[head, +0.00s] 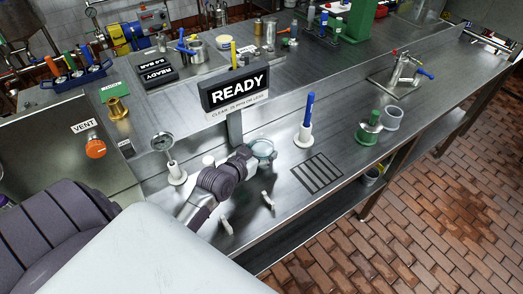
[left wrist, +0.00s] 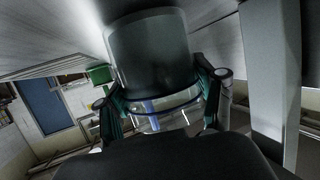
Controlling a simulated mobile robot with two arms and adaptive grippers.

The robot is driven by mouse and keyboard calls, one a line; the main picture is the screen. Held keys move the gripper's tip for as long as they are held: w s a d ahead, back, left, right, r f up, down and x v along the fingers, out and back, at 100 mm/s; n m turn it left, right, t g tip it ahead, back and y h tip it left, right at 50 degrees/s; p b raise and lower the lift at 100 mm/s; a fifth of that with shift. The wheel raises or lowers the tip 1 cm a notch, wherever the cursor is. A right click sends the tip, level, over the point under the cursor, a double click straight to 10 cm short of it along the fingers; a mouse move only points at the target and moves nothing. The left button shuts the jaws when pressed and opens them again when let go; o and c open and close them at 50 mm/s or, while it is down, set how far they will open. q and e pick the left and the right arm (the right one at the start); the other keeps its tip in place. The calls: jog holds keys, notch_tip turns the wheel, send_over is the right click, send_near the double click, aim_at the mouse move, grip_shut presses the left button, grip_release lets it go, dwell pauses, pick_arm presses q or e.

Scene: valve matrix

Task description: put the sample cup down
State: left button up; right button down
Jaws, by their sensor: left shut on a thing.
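The sample cup (head: 264,149) is a clear, round vessel in the middle of the head view, by the post of the READY sign. My left gripper (head: 250,158) is shut on it, with the arm coming in from the lower left. My right gripper is not in view.
The READY sign (head: 235,88) stands close behind the cup.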

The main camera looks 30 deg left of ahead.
pick_arm(q)
jog(key=shift+f, duration=0.15)
jog(key=o, duration=1.1)
jog(key=shift+o, duration=1)
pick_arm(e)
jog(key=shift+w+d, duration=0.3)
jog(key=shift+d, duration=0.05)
pick_arm(q)
jog(key=b+v, duration=0.1)
jog(key=v, duration=1)
jog(key=shift+s, duration=0.1)
jog(key=shift+s+r, duration=0.3)
jog(key=shift+s, duration=0.15)
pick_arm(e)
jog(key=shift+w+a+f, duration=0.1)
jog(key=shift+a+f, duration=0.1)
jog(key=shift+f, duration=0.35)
